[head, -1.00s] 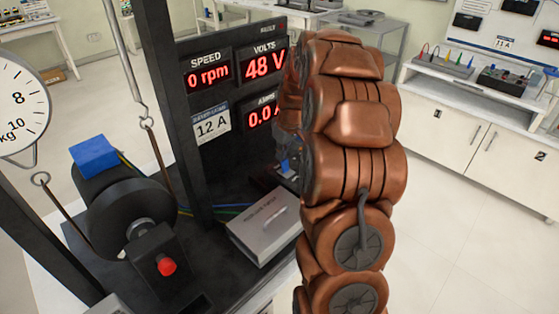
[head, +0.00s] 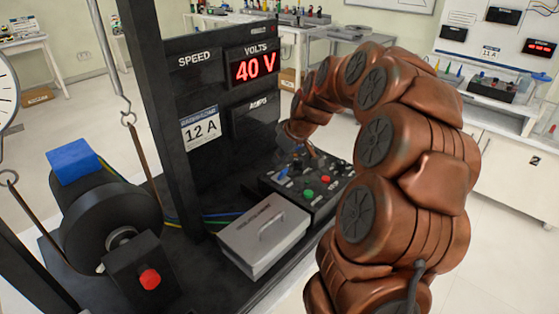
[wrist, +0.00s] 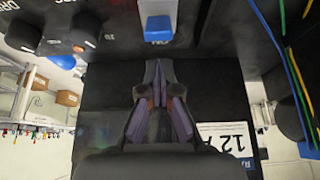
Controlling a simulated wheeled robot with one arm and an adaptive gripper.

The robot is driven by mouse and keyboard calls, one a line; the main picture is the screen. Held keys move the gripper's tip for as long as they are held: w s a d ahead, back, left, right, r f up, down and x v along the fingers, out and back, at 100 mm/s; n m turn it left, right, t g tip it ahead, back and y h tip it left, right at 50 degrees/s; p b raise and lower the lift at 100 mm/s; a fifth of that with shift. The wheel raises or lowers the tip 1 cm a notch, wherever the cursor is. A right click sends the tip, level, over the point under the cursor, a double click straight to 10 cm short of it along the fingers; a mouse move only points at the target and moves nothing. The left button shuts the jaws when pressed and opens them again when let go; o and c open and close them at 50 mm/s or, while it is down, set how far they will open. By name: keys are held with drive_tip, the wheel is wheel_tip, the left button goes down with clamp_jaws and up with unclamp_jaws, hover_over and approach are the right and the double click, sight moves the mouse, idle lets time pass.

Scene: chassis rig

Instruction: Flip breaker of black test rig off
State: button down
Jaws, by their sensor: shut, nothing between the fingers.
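The black test rig (head: 182,150) fills the left and middle of the head view. Its control panel (head: 325,200) carries knobs, a green button (head: 308,194) and a red button (head: 325,179). In the wrist view a blue lever in a pale housing (wrist: 158,28), likely the breaker, sits on the panel's dark face. A label beside it is partly hidden. My gripper (wrist: 157,64) is shut and empty, its tips just short of the blue lever with a small gap showing. In the head view my arm hides the gripper's fingertips.
A grey lidded box (head: 262,235) stands in front of the panel. A motor with a blue block (head: 74,160) and a red-buttoned box (head: 149,279) are at left. The volts display (head: 254,68) reads 40 V; speed and amps are blank. Cables run near the rig.

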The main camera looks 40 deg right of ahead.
drive_tip(key=shift+r, duration=0.4)
drive_tip(key=v, duration=1.2)
drive_tip(key=shift+a, duration=0.1)
idle(0.4)
drive_tip(key=s+a+f+g+p, duration=0.15)
drive_tip(key=s+a, duration=0.25)
drive_tip(key=a, duration=0.5)
drive_tip(key=s+a+f+g+p, duration=0.15)
drive_tip(key=s+a, duration=0.25)
drive_tip(key=a, duration=0.5)
drive_tip(key=s+a+f+m+g+p, duration=0.1)
drive_tip(key=s+a+f+g, duration=0.1)
drive_tip(key=s, duration=0.8)
drive_tip(key=s+a+f+m+g+h+p, duration=0.1)
drive_tip(key=s+a, duration=0.4)
drive_tip(key=s, duration=0.5)
drive_tip(key=shift+s+f+g, duration=0.2)
drive_tip(key=shift+f+g, duration=0.4)
drive_tip(key=shift+f, duration=0.25)
